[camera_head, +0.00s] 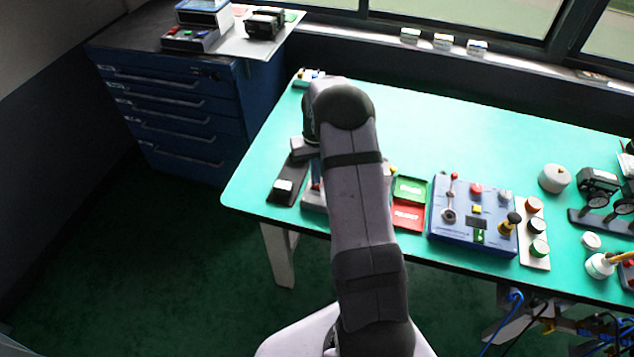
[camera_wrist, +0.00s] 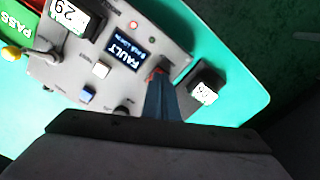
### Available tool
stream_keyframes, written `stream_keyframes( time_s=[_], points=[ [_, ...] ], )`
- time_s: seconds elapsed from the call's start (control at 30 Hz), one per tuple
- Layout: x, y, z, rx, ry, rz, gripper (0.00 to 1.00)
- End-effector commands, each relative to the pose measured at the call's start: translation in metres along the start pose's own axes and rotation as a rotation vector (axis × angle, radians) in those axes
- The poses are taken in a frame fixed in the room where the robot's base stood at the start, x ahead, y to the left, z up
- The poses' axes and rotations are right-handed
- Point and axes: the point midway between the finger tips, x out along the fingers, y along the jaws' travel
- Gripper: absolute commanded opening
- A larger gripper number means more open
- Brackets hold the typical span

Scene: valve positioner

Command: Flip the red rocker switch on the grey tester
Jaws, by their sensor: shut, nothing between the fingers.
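In the wrist view the grey tester (camera_wrist: 178,52) shows its panel with a dark display (camera_wrist: 127,49) reading FAULT. A red part, apparently the rocker switch (camera_wrist: 153,74), shows at the tip of my gripper (camera_wrist: 159,76). My gripper is shut and empty, its narrow fingers reaching to the panel by the red part. They cover much of the switch, so I cannot tell its position or whether they touch it. In the head view my arm hides most of the tester; only a bit of its left edge (camera_head: 312,201) shows.
On the panel are a red lamp (camera_wrist: 134,25), a white button (camera_wrist: 101,69), a blue button (camera_wrist: 88,94) and a yellow-tipped lever (camera_wrist: 12,53). A black block (camera_wrist: 198,76) stands beside the tester. Red and green trays (camera_head: 408,217) and a blue panel (camera_head: 465,235) lie right of my arm.

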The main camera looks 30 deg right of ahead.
Motion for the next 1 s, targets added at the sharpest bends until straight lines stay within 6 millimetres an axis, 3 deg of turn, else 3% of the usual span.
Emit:
stream_keyframes(
  time_s=[1.0],
  points=[
    [0.011, 0.0, 0.0, 0.0, 0.0, 0.0, 0.0]
  ],
)
